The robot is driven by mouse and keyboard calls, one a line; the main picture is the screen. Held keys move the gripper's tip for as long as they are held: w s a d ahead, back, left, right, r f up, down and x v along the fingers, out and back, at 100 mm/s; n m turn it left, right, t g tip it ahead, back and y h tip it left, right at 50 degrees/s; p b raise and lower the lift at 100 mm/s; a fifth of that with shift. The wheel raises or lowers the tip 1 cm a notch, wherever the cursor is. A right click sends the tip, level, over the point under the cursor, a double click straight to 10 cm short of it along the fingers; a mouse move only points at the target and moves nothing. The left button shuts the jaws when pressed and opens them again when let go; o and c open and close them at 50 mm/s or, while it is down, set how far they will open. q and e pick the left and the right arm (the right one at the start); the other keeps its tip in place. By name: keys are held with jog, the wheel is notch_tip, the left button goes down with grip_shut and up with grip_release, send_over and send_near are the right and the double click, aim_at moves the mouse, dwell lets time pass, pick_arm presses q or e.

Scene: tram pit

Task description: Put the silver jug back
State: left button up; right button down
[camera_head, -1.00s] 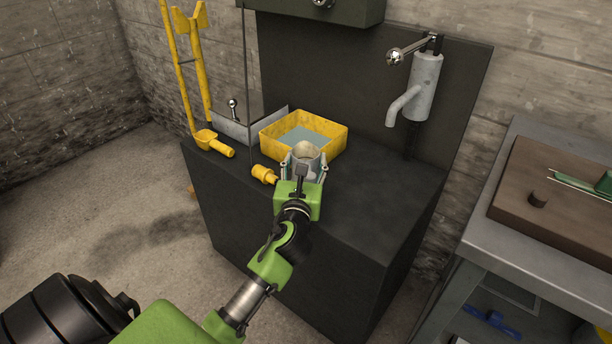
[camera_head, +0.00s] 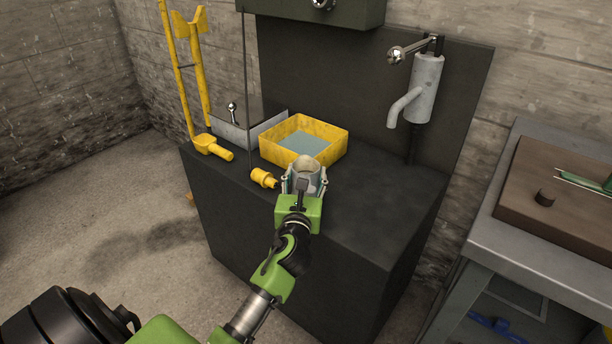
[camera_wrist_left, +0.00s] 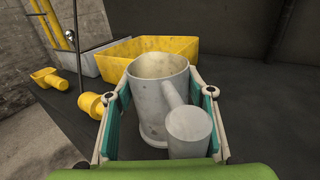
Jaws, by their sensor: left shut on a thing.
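The silver jug (camera_head: 306,168) is a grey, open-topped cylinder near the front of the dark counter. It stands upright between the fingers of my left gripper (camera_head: 303,182), which is shut on it. In the left wrist view the jug (camera_wrist_left: 157,95) fills the space between the two teal-padded fingers of the left gripper (camera_wrist_left: 160,118). A short, thick cylindrical part juts from the jug towards the camera. The jug looks empty inside, and its base appears at or close to the counter top; I cannot tell if it touches. My right gripper is not in view.
A yellow tray (camera_head: 334,152) with greyish content sits behind the jug. A yellow fitting (camera_head: 263,178) lies just left of it, a yellow scoop (camera_head: 213,147) farther left. A grey spout pump (camera_head: 424,88) stands at the back right. The counter (camera_head: 375,205) is clear to the right.

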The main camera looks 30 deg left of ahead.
pick_arm(q)
jog(key=o, duration=1.3)
jog(key=shift+f, duration=0.1)
